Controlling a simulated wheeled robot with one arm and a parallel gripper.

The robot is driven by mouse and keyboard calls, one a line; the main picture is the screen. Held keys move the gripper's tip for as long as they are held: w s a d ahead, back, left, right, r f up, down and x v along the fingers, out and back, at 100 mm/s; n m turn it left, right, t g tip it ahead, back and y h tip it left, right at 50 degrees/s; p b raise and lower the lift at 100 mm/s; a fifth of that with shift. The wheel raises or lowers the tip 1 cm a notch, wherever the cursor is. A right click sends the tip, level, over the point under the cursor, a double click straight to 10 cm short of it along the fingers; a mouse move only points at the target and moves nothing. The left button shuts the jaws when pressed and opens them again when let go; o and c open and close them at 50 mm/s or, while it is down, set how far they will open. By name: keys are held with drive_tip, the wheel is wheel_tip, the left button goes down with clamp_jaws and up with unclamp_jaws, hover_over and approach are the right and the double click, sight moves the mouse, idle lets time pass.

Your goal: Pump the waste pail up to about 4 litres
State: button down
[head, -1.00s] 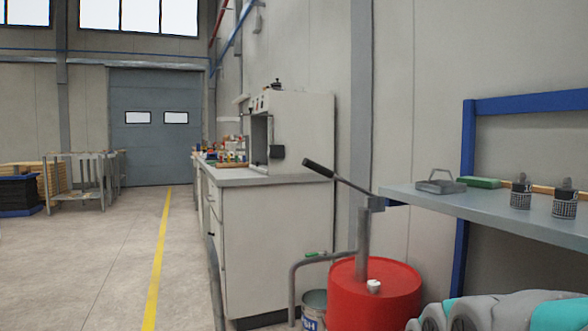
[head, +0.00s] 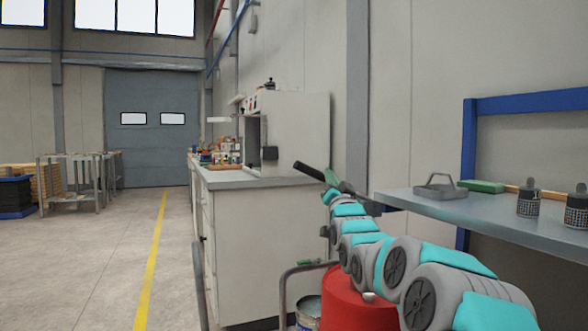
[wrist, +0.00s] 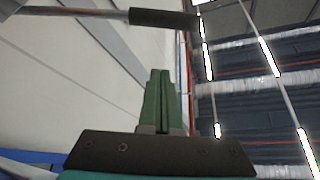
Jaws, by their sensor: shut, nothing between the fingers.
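The hand pump's lever has a black grip (head: 308,170), raised and tilted up to the left. It also shows across the top of the wrist view (wrist: 163,18). The pump stands on a red drum (head: 350,302); my arm hides most of its post. Its bent grey spout (head: 284,290) reaches down toward the waste pail (head: 309,312), which is cut off by the lower frame edge, so its level cannot be read. My gripper (head: 331,177), also in the wrist view (wrist: 160,72), has green fingers shut and empty. It is close to the lever, apart from the grip in the wrist view.
A grey shelf (head: 450,208) at right holds a metal tray (head: 440,187), a green box (head: 482,186) and wire cups (head: 529,203). A white cabinet (head: 255,245) with a cluttered top stands behind the drum. Open floor with a yellow line (head: 152,265) lies at left.

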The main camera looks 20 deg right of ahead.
drive_tip(key=shift+w+r, duration=0.1)
drive_tip(key=shift+r, duration=0.1)
idle(0.3)
drive_tip(key=w+r+p, duration=0.1)
drive_tip(key=w, duration=0.8)
drive_tip(key=shift+w+p, duration=0.2)
drive_tip(key=shift+p, duration=0.1)
idle(0.5)
drive_tip(key=shift+d, duration=0.1)
